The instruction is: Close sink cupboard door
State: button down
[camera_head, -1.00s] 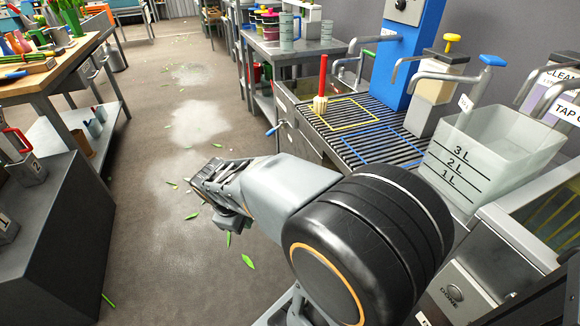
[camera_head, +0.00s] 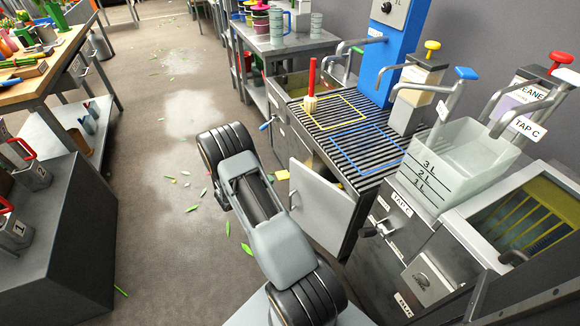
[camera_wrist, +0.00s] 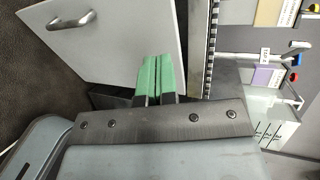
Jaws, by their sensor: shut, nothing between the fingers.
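The sink cupboard door (camera_head: 322,212) is a light grey panel standing swung out from the cupboard under the slatted sink top (camera_head: 345,125). A dark opening shows behind it. In the wrist view the door (camera_wrist: 112,45) fills the upper left, with its metal bar handle (camera_wrist: 57,22) near the far corner. My gripper (camera_wrist: 158,78) has green fingertips close together, shut and empty. The fingertips overlap the door's edge in the wrist view; I cannot tell whether they touch it. In the head view my gripper is hidden behind my arm.
A clear measuring tank (camera_head: 455,165) stands on the counter right of the slatted top. A red-handled brush (camera_head: 311,88) stands on the slats. A dark cabinet (camera_head: 62,235) is at the left. The floor between is mostly free, with scattered leaves.

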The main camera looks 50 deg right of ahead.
aim_at(297, 166)
jog(key=shift+n, duration=0.3)
jog(key=b+x, duration=0.1)
jog(key=x, duration=0.7)
jog(key=b+x, duration=0.1)
jog(key=x, duration=0.3)
jog(key=shift+w+d+r+b, duration=0.1)
jog(key=shift+w+d+b, duration=0.1)
jog(key=shift+d+b, duration=0.15)
jog(key=shift+d, duration=0.8)
